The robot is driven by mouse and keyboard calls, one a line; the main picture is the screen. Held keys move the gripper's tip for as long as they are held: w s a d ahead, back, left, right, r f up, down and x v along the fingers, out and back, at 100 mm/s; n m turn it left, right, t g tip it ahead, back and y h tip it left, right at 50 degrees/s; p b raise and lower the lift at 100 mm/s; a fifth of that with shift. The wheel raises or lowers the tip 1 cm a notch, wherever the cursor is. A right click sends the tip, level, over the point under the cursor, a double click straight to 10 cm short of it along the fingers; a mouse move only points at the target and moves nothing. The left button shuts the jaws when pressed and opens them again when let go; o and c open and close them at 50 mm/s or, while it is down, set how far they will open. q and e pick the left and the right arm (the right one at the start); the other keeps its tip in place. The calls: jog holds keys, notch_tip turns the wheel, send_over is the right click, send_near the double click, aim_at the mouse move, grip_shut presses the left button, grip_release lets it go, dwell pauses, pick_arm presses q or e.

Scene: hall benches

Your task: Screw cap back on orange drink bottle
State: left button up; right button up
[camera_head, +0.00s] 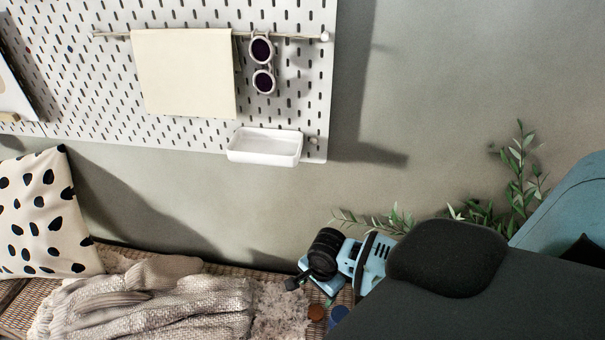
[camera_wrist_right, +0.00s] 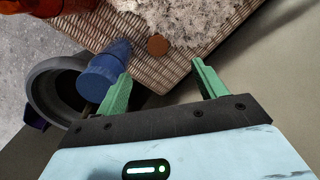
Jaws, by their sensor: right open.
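My right gripper (camera_wrist_right: 161,77) is open, its two green fingers apart with nothing between the tips. In the head view it (camera_head: 318,289) is over the bench's right part, its fingers largely hidden. A small round brown-orange disc, which looks like the cap (camera_wrist_right: 158,45), lies flat on the woven bench top just beyond the fingertips; it also shows in the head view (camera_head: 317,312). A translucent orange object, possibly the drink bottle (camera_wrist_right: 38,6), is cut off at the top left of the wrist view. I cannot see its neck. My left gripper is not in view.
A blue cylindrical object (camera_wrist_right: 106,70) is close beside one finger, with a dark grey ring-shaped thing (camera_wrist_right: 42,91) behind it. A knitted blanket (camera_head: 170,303) and fluffy grey cloth (camera_head: 280,310) cover the bench. A spotted cushion (camera_head: 45,215) leans at the left; a pegboard tray (camera_head: 265,148) hangs above.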

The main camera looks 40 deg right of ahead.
pick_arm(q)
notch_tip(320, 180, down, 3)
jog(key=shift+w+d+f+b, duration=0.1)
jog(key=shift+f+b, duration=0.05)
jog(key=shift+b, duration=1.1)
pick_arm(e)
jog(key=shift+m+g, duration=0.5)
jog(key=shift+m, duration=0.3)
jog(key=f, duration=0.1)
jog(key=d+f, duration=0.1)
jog(key=f, duration=0.1)
jog(key=shift+w+d+f, duration=0.3)
jog(key=shift+f, duration=0.1)
jog(key=shift+s, duration=0.1)
jog(key=b, duration=0.2)
send_over(318, 311)
notch_tip(318, 311, down, 6)
jog(key=shift+a, duration=0.1)
jog(key=shift+f, duration=0.3)
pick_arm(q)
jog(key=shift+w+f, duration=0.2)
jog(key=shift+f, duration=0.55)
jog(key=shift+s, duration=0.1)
pick_arm(e)
jog(key=shift+f, duration=0.2)
